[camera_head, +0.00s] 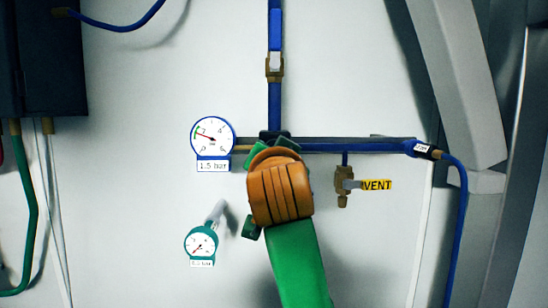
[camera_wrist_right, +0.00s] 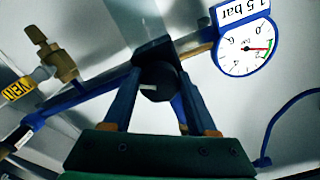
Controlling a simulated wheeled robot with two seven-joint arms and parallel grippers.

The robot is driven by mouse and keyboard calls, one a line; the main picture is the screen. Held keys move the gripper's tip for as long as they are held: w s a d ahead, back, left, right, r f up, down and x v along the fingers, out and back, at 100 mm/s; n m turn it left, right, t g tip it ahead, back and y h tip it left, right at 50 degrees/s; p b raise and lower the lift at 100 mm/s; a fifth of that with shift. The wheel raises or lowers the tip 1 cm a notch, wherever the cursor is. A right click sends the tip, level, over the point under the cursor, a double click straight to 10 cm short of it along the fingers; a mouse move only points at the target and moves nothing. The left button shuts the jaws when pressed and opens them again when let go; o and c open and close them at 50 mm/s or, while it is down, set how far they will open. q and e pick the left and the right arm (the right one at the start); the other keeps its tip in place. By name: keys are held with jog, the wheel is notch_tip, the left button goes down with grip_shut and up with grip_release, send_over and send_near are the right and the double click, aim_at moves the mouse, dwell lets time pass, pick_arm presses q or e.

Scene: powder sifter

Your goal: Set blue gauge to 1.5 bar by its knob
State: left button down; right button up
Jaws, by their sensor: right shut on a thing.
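The blue-rimmed gauge (camera_head: 212,134) is on the white wall, with a "1.5 bar" label (camera_head: 213,166) below it. Its red needle points left and slightly up, at or close to the green mark on the dial; the exact reading is too small to tell. The gauge also shows turned over in the right wrist view (camera_wrist_right: 246,47). The dark round knob (camera_wrist_right: 157,82) with a white mark sits between the fingers of my right gripper (camera_wrist_right: 160,88), which is shut on it. In the head view my right wrist hides the knob. My left gripper is not in view.
A blue pipe (camera_head: 360,147) runs right from the knob area to a hose, with a brass valve (camera_head: 344,188) by a yellow "VENT" tag (camera_head: 377,184). A teal gauge (camera_head: 201,243) is at lower left. A dark box (camera_head: 45,60) with hoses is at far left.

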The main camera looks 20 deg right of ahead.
dwell(0.5)
jog(key=o, duration=1.4)
jog(key=shift+s+r, duration=0.1)
jog(key=shift+s, duration=0.05)
jog(key=shift+c, duration=0.2)
jog(key=shift+s, duration=0.2)
jog(key=b+v, duration=0.4)
jog(key=v, duration=0.3)
jog(key=shift+r, duration=0.1)
